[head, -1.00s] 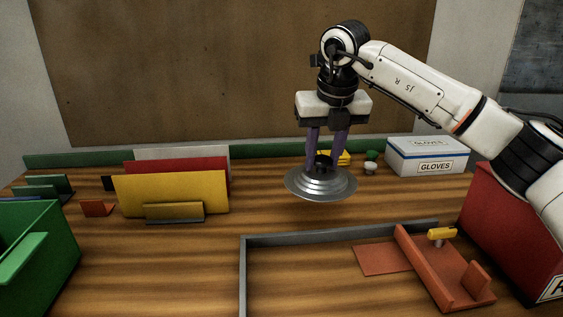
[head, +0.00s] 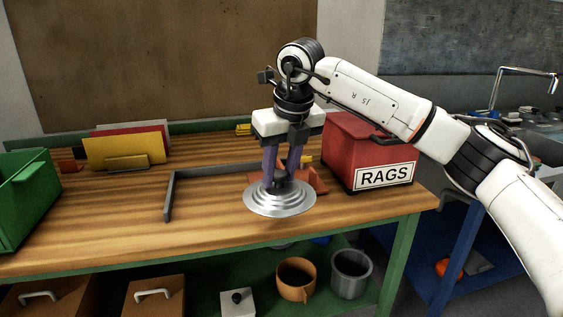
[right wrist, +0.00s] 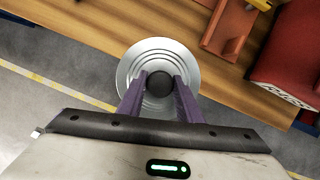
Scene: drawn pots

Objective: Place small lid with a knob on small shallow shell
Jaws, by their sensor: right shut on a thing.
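The lid with a knob (head: 280,203) is a round, stepped, silvery metal disc with a dark knob. My right gripper (head: 281,180) is shut on the knob and holds the lid about level near the front edge of the workbench. In the right wrist view the lid (right wrist: 132,68) sits below the fingers, with the dark knob between them. It overlaps the bench edge there, with floor beyond. I cannot pick out the small shallow shell for certain. An orange pot (head: 296,279) and a grey pot (head: 351,273) stand on the lower shelf. My left gripper is out of view.
The wooden bench (head: 110,215) bears a green bin (head: 30,195), a yellow panel (head: 123,152), a grey frame (head: 169,195) and a red RAGS box (head: 370,155). A white block with a black knob (head: 238,304) is on the lower shelf. A blue stand (head: 455,240) is at right.

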